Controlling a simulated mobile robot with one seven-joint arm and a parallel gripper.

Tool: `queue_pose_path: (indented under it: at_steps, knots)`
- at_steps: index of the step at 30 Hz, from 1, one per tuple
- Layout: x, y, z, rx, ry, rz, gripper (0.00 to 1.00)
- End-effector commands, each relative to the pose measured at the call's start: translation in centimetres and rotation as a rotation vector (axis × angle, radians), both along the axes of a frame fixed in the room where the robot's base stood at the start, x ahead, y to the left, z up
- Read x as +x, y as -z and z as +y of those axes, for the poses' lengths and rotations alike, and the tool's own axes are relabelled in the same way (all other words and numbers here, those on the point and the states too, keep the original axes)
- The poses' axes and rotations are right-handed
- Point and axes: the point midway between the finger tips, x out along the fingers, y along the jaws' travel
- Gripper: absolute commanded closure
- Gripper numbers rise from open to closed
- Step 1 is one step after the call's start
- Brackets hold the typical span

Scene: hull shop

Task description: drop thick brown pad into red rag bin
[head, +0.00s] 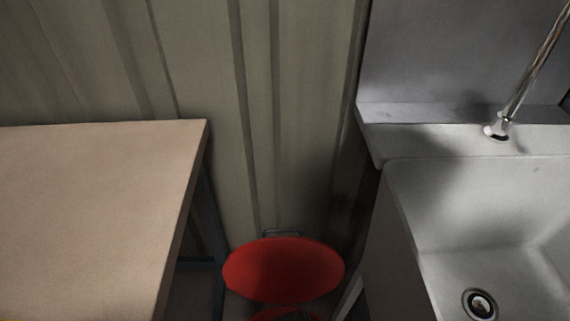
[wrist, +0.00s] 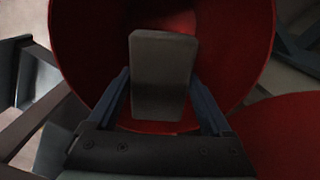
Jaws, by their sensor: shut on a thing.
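The thick pad (wrist: 163,55) looks dark grey-brown in the dim light. My gripper (wrist: 160,98) is shut on it, with one blue finger at each side. In the wrist view the pad is in front of the open mouth of the red rag bin (wrist: 237,55), inside the outline of its rim. I cannot tell how far the pad is above or within the bin. In the head view the bin's red lid (head: 283,268) stands raised, and only a bit of the bin (head: 285,317) shows below it. My gripper is out of the head view.
A table with a pale brown top (head: 90,200) stands left of the bin. A white sink (head: 470,215) with a metal tap (head: 525,75) is on the right. A ribbed wall (head: 300,110) is behind. The bin stands in the narrow gap between them.

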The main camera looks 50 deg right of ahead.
Motion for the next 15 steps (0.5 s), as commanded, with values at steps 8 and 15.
queue_pose_path:
  at_steps: [8, 15]
  knots:
    - [0.02, -0.1, -0.02, 0.0, 0.0, 0.0, 0.0]
    - [0.02, -0.52, -0.01, 0.0, 0.0, -0.001, 0.0]
